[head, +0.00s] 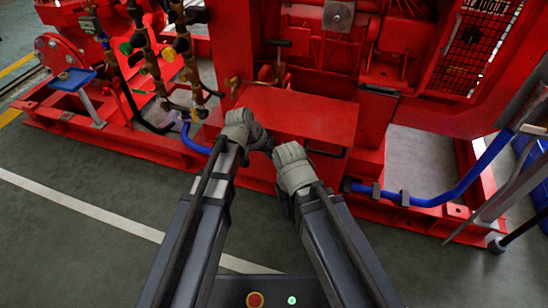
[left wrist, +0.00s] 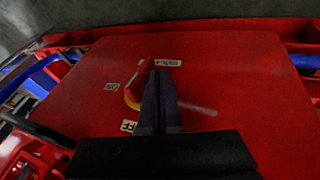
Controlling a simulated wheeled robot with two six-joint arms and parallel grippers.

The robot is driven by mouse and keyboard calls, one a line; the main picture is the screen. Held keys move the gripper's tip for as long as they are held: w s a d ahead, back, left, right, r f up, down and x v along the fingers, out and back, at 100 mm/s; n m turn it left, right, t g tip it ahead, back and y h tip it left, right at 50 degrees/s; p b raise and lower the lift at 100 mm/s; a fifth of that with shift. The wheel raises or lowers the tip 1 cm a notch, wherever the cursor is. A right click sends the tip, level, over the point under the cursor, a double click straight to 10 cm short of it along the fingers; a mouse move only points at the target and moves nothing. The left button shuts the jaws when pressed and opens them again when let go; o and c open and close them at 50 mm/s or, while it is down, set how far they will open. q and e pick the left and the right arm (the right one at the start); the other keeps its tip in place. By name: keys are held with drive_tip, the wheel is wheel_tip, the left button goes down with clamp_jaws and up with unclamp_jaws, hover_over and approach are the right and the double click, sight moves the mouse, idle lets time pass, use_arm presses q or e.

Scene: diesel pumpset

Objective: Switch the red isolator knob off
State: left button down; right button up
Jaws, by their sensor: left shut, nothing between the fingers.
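In the left wrist view, the red isolator knob (left wrist: 133,98), with a yellow edge, sits on a red panel (left wrist: 215,70). It is partly hidden behind my left gripper (left wrist: 158,74). The fingers are shut with nothing between them and lie just right of the knob; I cannot tell if they touch it. An ON label (left wrist: 111,86) is left of the knob, and a partly covered OFF label (left wrist: 128,126) is below it. In the head view, both wrists are at the panel's front, with the right wrist (head: 293,166) beside the left. The right fingers are hidden.
Another white label (left wrist: 167,63) is above the fingertips. In the head view, a red machine frame surrounds the panel, with valves (head: 170,55) at left and a blue pipe (head: 450,190) at right. Grey floor (head: 80,235) is open at the lower left.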

use_arm(q)
drive_tip(key=shift+a+f+b, duration=0.1)
drive_tip(key=shift+f+b, duration=0.35)
drive_tip(key=shift+f, duration=0.1)
use_arm(e)
drive_tip(key=shift+f, duration=0.55)
use_arm(q)
drive_tip(key=shift+r, duration=0.15)
use_arm(e)
drive_tip(key=shift+r, duration=0.15)
use_arm(q)
drive_tip(key=shift+r+p, duration=0.7)
drive_tip(key=shift+p, duration=0.15)
use_arm(e)
drive_tip(key=shift+r, duration=0.7)
use_arm(q)
drive_tip(key=shift+w+a, duration=0.1)
